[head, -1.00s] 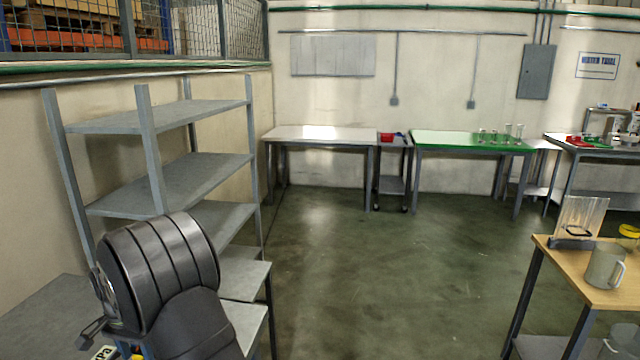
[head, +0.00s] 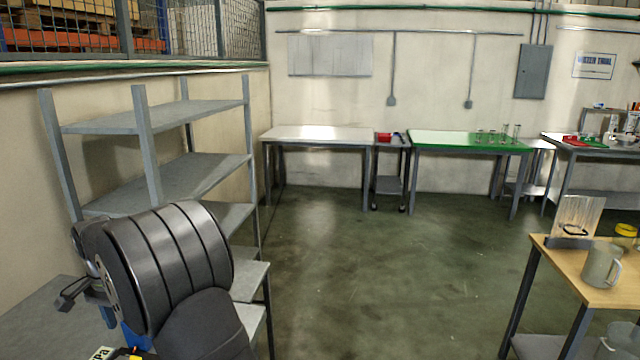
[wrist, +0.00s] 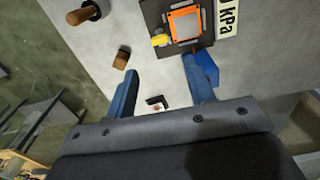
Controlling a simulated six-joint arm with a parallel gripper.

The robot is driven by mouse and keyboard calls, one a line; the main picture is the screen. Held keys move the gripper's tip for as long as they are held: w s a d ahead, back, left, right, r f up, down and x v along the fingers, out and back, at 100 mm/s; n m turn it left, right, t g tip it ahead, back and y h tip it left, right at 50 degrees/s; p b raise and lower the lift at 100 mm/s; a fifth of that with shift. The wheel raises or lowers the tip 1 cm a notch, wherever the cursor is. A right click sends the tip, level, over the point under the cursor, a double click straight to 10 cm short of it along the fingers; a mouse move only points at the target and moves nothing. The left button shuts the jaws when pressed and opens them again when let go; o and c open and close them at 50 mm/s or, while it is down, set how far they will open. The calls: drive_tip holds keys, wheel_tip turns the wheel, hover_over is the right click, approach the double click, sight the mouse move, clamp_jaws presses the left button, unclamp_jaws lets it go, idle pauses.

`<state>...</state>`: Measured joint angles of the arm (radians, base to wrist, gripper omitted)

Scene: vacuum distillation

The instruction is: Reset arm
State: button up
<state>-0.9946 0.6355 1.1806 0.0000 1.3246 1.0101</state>
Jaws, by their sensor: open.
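My gripper (wrist: 160,66) shows in the wrist view with its two blue fingers spread apart and nothing between them. Beyond the fingers is a light grey surface. On it is a dark square unit with an orange-framed block (wrist: 186,24), with a yellow part (wrist: 159,40) at its left and a white "kPa" label (wrist: 228,16) at its right. The right fingertip overlaps the unit's lower edge in the picture; contact cannot be told. In the head view my dark arm is at the lower left and my fingers cannot be made out clearly.
Grey shelves (head: 165,180) stand close behind my arm. A wooden table (head: 600,285) with a grey mug (head: 598,266) is at the right. The floor between (head: 390,270) is clear.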

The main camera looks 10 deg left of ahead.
approach(135, 357)
wheel_tip(135, 357, down, 9)
drive_tip(key=shift+r, duration=0.1)
drive_tip(key=n, duration=0.4)
drive_tip(key=shift+r, duration=0.1)
drive_tip(key=n, duration=0.4)
drive_tip(key=shift+n, duration=0.3)
drive_tip(key=n, duration=0.4)
drive_tip(key=shift+n, duration=2.5)
